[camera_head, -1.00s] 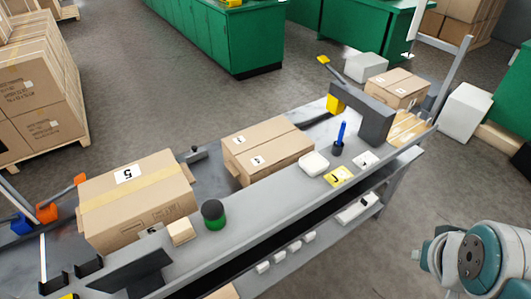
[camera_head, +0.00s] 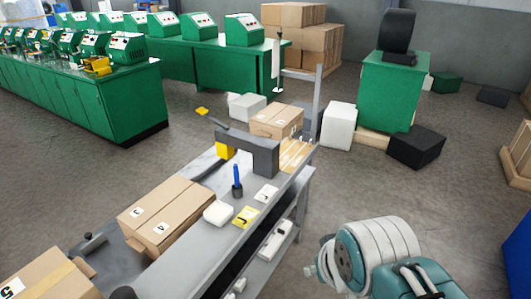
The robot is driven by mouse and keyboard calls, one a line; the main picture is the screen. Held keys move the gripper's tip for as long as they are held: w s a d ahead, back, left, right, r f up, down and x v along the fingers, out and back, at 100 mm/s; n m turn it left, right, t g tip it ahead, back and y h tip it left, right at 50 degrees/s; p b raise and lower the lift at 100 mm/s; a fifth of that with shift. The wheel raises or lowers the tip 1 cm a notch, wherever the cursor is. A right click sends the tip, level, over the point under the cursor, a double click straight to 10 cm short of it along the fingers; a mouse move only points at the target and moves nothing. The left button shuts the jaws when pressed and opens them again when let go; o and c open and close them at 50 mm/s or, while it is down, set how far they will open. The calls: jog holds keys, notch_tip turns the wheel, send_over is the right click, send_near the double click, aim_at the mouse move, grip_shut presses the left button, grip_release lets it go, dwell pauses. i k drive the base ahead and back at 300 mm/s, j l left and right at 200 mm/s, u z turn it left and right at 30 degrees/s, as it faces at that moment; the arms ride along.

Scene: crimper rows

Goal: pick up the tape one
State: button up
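I cannot tell for sure which thing is the tape. A dark round object (camera_head: 122,293) is cut off by the bottom edge; only its top shows. A yellow piece (camera_head: 225,150) with a dark bar above it stands at the far part of the grey bench (camera_head: 213,262), beside a dark grey arch-shaped block (camera_head: 262,155). My arm's white and teal links show at the bottom right, apart from the bench. My gripper is not in view.
Cardboard boxes (camera_head: 166,214) lie along the bench, with a white block (camera_head: 218,213), a blue pen in a dark holder (camera_head: 237,183) and a yellow card (camera_head: 246,216). White boxes (camera_head: 338,124) and a black box (camera_head: 416,146) are on the floor. Floor right of the bench is clear.

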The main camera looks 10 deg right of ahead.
aim_at(287, 143)
jog(key=i+l+u, duration=0.3)
jog(key=l+u, duration=0.1)
jog(key=u, duration=0.2)
jog(key=i+l+u, duration=0.2)
jog(key=i+l, duration=0.15)
jog(key=l, duration=0.3)
jog(key=i+l, duration=0.15)
jog(key=l, duration=0.2)
jog(key=i+l+u, duration=0.15)
jog(key=l, duration=0.2)
jog(key=i+l+u, duration=0.1)
jog(key=l, duration=0.25)
jog(key=i+l, duration=0.15)
jog(key=l, duration=0.25)
jog(key=i+l, duration=0.1)
jog(key=l, duration=0.25)
jog(key=i+l, duration=0.15)
jog(key=l, duration=0.25)
jog(key=i+l, duration=0.1)
jog(key=l, duration=0.3)
jog(key=i+l, duration=0.15)
jog(key=l, duration=0.2)
jog(key=i+l, duration=0.15)
jog(key=l, duration=0.25)
